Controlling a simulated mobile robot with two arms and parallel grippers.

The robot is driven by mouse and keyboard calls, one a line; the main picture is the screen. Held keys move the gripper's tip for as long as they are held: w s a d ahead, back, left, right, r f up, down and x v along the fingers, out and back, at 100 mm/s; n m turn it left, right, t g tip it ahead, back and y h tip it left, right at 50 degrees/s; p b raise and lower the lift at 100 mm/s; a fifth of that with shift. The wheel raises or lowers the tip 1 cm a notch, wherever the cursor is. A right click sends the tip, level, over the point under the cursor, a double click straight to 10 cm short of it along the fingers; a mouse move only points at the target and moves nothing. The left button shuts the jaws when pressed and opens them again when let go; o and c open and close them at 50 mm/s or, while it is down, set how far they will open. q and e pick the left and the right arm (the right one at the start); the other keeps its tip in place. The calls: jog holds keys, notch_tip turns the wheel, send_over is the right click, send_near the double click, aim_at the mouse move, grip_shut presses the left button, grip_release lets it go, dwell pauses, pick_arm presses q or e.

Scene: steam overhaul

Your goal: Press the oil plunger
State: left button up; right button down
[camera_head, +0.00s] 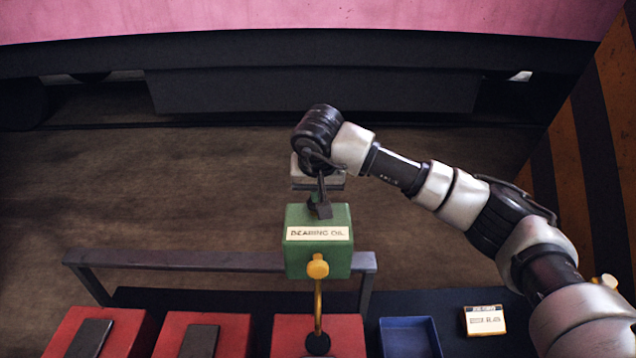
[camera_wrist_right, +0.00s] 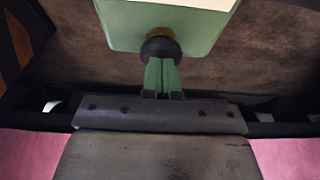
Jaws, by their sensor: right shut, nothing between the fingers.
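The green oil box (camera_head: 318,262), labelled "BEARING OIL", stands in the middle of the head view; it also shows in the right wrist view (camera_wrist_right: 190,25). The plunger is a dark round knob (camera_wrist_right: 158,48) over a yellow collar (camera_wrist_right: 160,33) at the box. My right gripper (camera_head: 321,208) is shut and empty, its fingers pointing down at the box top. In the right wrist view its fingertips (camera_wrist_right: 161,66) overlap the knob; I cannot tell whether they touch it. In the head view the gripper hides most of the plunger. My left gripper is out of view.
A yellow knob (camera_head: 317,266) and brass pipe (camera_head: 318,298) lead down the box front to a red block (camera_head: 290,335). Two more red blocks stand left, a blue tray (camera_head: 408,338) and small labelled box (camera_head: 485,320) right. A grey rail (camera_head: 190,259) runs behind.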

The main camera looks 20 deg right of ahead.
notch_tip(320, 180, up, 4)
jog(key=shift+r+p, duration=0.15)
jog(key=shift+p, duration=1)
jog(key=shift+s+r+b, duration=0.2)
jog(key=shift+r+b, duration=0.3)
jog(key=shift+b, duration=0.3)
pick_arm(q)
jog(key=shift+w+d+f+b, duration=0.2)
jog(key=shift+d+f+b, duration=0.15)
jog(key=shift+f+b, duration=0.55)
pick_arm(e)
jog(key=v, duration=0.8)
jog(key=shift+r, duration=0.3)
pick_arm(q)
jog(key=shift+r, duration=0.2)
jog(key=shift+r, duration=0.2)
pick_arm(e)
notch_tip(320, 180, up, 2)
jog(key=shift+r, duration=0.2)
